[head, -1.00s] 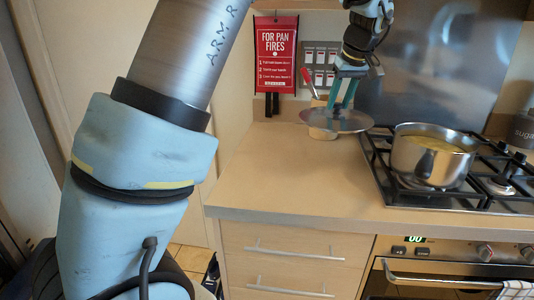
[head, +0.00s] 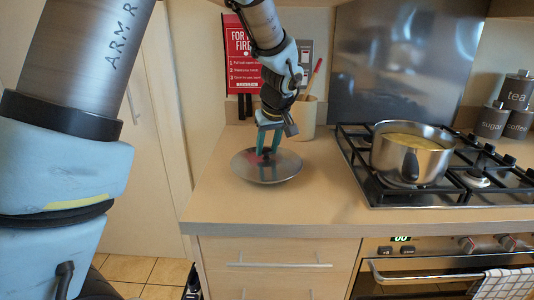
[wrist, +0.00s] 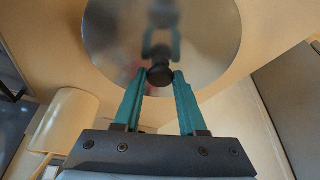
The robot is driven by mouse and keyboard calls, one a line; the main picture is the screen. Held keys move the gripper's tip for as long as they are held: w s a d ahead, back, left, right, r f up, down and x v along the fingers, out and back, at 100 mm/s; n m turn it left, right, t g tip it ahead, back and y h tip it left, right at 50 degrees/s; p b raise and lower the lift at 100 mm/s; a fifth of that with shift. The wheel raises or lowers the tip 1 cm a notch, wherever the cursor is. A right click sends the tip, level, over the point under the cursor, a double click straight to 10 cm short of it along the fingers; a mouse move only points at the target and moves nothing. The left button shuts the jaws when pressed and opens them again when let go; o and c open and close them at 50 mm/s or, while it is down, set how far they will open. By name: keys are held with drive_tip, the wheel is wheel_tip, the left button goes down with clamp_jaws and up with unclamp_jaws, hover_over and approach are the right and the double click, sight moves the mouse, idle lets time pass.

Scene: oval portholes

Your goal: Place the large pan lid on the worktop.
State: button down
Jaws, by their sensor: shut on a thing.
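The large pan lid (head: 254,172) is a round, shiny metal disc with a dark knob. In the head view it is level, at the worktop's surface or just above it; I cannot tell whether it touches. My gripper (head: 268,146) points down from above, with its teal fingers shut on the lid's knob. The wrist view shows the knob (wrist: 160,75) between the fingertips, with the lid (wrist: 120,35) beyond it. The worktop (head: 225,205) is pale wood, left of the hob.
A metal pot (head: 410,155) with yellowish contents stands on the gas hob (head: 362,172) at the right. A utensil pot (head: 304,116) stands behind the lid. A red fire sign (head: 241,70) hangs on the wall. The worktop's front is clear.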

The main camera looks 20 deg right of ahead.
sight(266, 157)
drive_tip(key=shift+f, duration=1.2)
drive_tip(key=shift+f, duration=0.1)
drive_tip(key=shift+f, duration=0.1)
drive_tip(key=shift+c, duration=2.4)
unclamp_jaws()
